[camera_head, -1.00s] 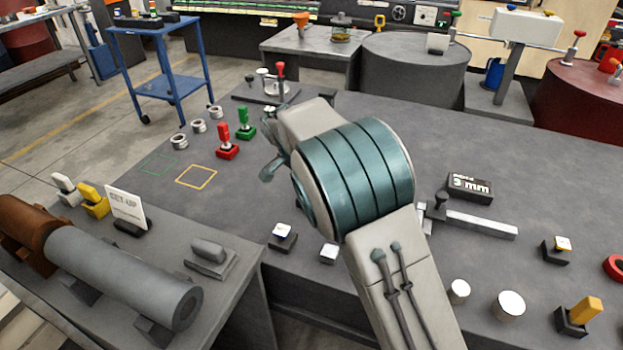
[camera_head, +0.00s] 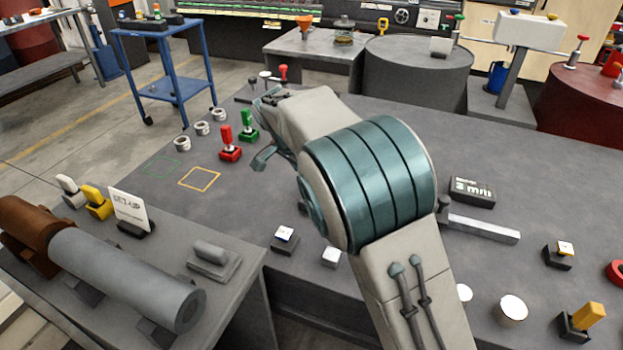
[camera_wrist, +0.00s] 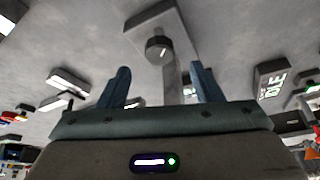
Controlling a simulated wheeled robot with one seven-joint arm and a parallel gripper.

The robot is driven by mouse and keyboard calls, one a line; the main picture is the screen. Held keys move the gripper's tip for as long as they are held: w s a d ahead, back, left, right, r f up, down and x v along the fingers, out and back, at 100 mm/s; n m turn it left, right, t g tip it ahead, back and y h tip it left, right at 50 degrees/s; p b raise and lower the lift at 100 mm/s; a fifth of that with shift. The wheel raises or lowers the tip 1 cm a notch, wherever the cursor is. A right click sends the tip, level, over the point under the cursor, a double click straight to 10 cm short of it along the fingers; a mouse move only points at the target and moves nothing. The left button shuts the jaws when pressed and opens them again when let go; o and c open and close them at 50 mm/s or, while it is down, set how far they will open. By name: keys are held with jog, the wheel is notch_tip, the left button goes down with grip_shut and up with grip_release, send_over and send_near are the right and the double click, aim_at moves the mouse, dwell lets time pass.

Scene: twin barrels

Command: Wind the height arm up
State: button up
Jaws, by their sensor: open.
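My arm partly covers the knob end in the head view. My gripper (camera_wrist: 161,82) is open and empty in the wrist view. What looks like the same dark knob (camera_wrist: 158,48) is beyond the fingertips, roughly in line with the gap. The bar (camera_wrist: 171,78) runs down between the fingers, apart from them.
Red (camera_head: 229,145) and green (camera_head: 247,127) handled pieces stand left of my arm. A small stand with a red knob (camera_head: 283,73) is behind them. White-topped blocks (camera_head: 284,238) and an orange switch (camera_head: 583,318) stand near the front.

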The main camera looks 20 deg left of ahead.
jog(key=v, duration=0.8)
jog(key=shift+r, duration=0.15)
jog(key=s+d+r+n+g+y+p, duration=0.1)
jog(key=s+d+r+p, duration=0.1)
jog(key=d, duration=0.6)
jog(key=s+d+r+n+p, duration=0.1)
jog(key=d+r, duration=0.1)
jog(key=d, duration=0.6)
jog(key=s+d+r+g+y+p, duration=0.1)
jog(key=s+d+r+p, duration=0.15)
jog(key=d, duration=0.55)
jog(key=s+d+f+n+p, duration=0.1)
jog(key=s+d+n+p, duration=0.2)
jog(key=s+d, duration=1)
jog(key=s, duration=0.3)
jog(key=shift+s+d+f+t, duration=0.25)
jog(key=shift+s+f+t, duration=0.05)
jog(key=shift+t, duration=0.1)
